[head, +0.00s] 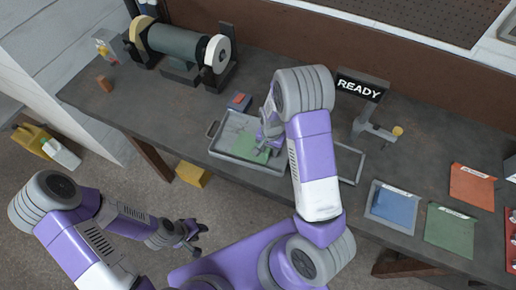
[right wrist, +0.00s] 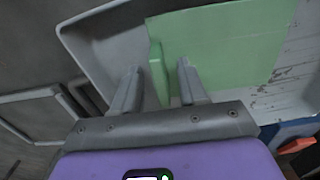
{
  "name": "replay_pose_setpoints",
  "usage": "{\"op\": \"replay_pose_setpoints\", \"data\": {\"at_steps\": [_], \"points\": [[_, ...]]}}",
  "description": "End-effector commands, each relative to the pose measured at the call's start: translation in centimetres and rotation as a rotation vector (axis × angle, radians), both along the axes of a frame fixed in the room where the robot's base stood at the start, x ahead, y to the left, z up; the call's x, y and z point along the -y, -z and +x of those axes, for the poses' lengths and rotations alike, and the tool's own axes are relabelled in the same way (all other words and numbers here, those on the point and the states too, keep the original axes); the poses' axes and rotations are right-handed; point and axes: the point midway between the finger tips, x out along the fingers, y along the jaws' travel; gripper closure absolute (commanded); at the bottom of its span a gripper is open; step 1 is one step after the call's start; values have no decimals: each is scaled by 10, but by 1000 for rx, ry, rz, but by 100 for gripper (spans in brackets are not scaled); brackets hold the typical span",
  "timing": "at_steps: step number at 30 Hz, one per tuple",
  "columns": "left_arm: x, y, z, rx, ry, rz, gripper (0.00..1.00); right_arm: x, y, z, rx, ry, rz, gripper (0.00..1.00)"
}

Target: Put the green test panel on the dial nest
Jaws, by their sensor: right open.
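The light green test panel (head: 246,149) lies in a grey tray (head: 215,149) on the bench. It also shows in the right wrist view (right wrist: 225,50), with a raised green strip on it. My right gripper (right wrist: 160,80) is open above the tray, with its fingers on either side of that strip and a gap to each. In the head view my right arm partly covers the tray. A thin grey rectangular frame (head: 357,166), perhaps the dial nest, lies right of the arm, partly hidden. My left gripper (head: 191,238) hangs in front of the bench, away from the panel.
A stand with a READY sign (head: 360,88) and a yellow-tipped arm is behind the frame. Blue (head: 394,207), dark green (head: 450,230) and red (head: 472,187) mats lie at right. A small blue-and-red block (head: 239,102) lies behind the tray.

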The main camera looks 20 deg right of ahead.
Motion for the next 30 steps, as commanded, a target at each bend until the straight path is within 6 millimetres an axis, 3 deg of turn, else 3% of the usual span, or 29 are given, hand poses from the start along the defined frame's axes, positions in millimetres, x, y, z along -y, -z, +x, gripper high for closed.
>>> {"op": "replay_pose_setpoints", "data": {"at_steps": [2, 11, 24, 30], "points": [[0, 0, 0, 0, 0, 0, 60, 0, 0, 0, 0, 0, 0, 57], [0, 0, 0, 0, 0, 0, 60, 0, 0, 0, 0, -1, 0, 100], [0, 0, 0, 0, 0, 0, 60, 0, -3, 1, 3, -1, 0, 100], [0, -2, 0, 0, 0, 0, 60, -1, -31, 1, 6, -2, 1, 100]]}}
